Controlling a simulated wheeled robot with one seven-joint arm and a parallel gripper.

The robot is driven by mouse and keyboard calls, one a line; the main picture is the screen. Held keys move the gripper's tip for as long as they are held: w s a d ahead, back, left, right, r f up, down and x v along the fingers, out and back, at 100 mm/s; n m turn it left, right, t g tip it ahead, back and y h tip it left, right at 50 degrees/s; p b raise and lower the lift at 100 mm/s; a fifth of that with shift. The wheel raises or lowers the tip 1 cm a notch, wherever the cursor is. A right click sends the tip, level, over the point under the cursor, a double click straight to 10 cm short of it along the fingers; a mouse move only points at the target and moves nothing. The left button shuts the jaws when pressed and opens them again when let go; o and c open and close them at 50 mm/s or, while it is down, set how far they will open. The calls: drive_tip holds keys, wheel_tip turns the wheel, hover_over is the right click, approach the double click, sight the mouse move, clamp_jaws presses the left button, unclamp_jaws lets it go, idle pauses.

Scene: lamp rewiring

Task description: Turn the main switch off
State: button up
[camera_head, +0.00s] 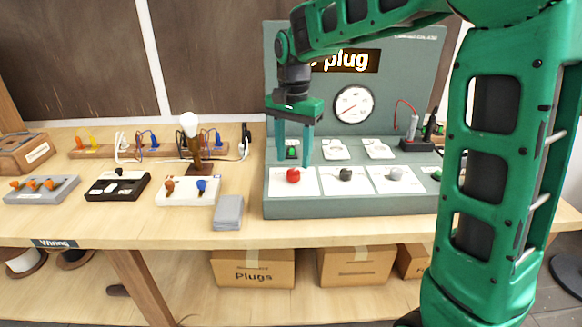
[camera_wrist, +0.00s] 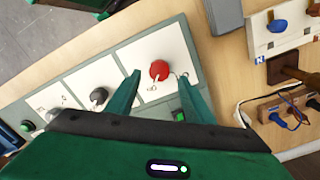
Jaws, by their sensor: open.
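The green-grey control panel (camera_head: 350,208) stands on the bench. It carries a red knob (camera_head: 293,175), a black knob (camera_head: 345,174) and a grey knob (camera_head: 396,173) on white plates. A small green-lit switch (camera_head: 291,153) sits behind the red knob. I cannot read which control is labelled the main switch. My gripper (camera_head: 294,162) is open and points down over the panel's left end, above the red knob and the green switch. In the wrist view the red knob (camera_wrist: 159,70) shows between and beyond the fingertips, and the green switch (camera_wrist: 179,115) lies near the right finger.
A round gauge (camera_head: 354,104) and a lit display showing "plug" (camera_head: 350,61) are on the upright back. A grey box (camera_head: 228,212), a white switch board (camera_head: 187,191) and a bulb stand (camera_head: 191,143) are left of the panel. Probes (camera_head: 413,128) stand at the right.

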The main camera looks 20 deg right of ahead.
sight(293, 171)
drive_tip(key=shift+f, duration=1.95)
drive_tip(key=shift+c, duration=0.3)
drive_tip(key=c, duration=1)
drive_tip(key=shift+a, duration=0.1)
